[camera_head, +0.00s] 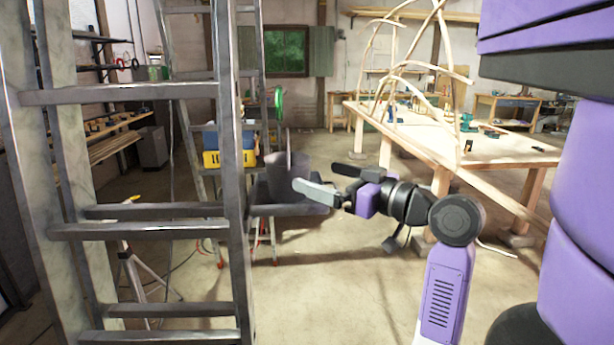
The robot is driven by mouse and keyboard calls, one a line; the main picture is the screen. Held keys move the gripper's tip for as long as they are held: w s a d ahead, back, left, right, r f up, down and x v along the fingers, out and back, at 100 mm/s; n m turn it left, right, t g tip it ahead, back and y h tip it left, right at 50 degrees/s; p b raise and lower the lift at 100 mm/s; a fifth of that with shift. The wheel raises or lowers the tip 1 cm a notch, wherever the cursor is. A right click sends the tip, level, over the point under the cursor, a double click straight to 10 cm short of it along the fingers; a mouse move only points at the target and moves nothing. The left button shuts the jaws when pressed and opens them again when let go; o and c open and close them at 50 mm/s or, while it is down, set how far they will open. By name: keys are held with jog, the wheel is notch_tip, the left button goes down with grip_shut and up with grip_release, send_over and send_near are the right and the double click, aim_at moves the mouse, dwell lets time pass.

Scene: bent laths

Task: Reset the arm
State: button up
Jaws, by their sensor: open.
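My gripper (325,181) is in the middle of the head view, at the end of my purple and black arm. Its two fingers are spread apart and point left, with nothing seen between them. A dark grey bucket-like container (288,178) is just beyond the fingertips to the left, on a dark low stand (290,209). I cannot tell how much depth lies between the fingers and the container.
A large metal ladder (231,200) stands close on the left. A workbench (430,137) with bent laths (395,55) is at the right behind my arm. A yellow box (228,159) sits behind the ladder. Floor (330,290) below my gripper is clear.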

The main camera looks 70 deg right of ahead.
jog(key=shift+v, duration=0.85)
jog(key=shift+a, duration=0.1)
